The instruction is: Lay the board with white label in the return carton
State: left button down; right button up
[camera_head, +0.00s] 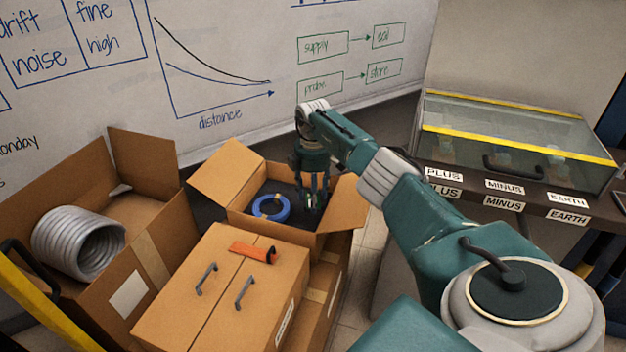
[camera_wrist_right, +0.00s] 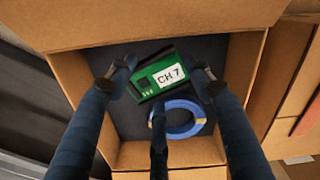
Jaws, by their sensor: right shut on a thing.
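My right gripper (camera_head: 314,198) reaches down into the mouth of the open carton (camera_head: 241,216) with the dark inside. It is shut on the green board with the white label (camera_wrist_right: 161,76), which reads CH 7. In the right wrist view, two fingers of the gripper (camera_wrist_right: 160,72) flank the board's ends and a third finger is below it. In the head view the fingers mostly hide the board. Whether the board touches the carton's floor I cannot tell. My left gripper is not in view.
A blue cable coil (camera_head: 270,208) lies inside the same carton, close to the board. A closed carton (camera_head: 215,285) with an orange-handled tool (camera_head: 252,251) stands in front. Another open carton (camera_head: 112,290) holds a silver coil (camera_head: 80,243). A glass-lidded case (camera_head: 518,140) stands right.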

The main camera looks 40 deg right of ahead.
notch_tip(320, 180, down, 3)
jog(key=shift+r, duration=0.15)
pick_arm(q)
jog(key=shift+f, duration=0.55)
pick_arm(e)
jog(key=shift+r, duration=0.1)
jog(key=shift+f+b, duration=0.3)
jog(key=shift+b, duration=0.1)
jog(key=shift+f, duration=0.35)
jog(key=o, duration=1.1)
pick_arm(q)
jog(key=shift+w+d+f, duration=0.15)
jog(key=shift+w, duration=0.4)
pick_arm(e)
jog(key=shift+r, duration=0.15)
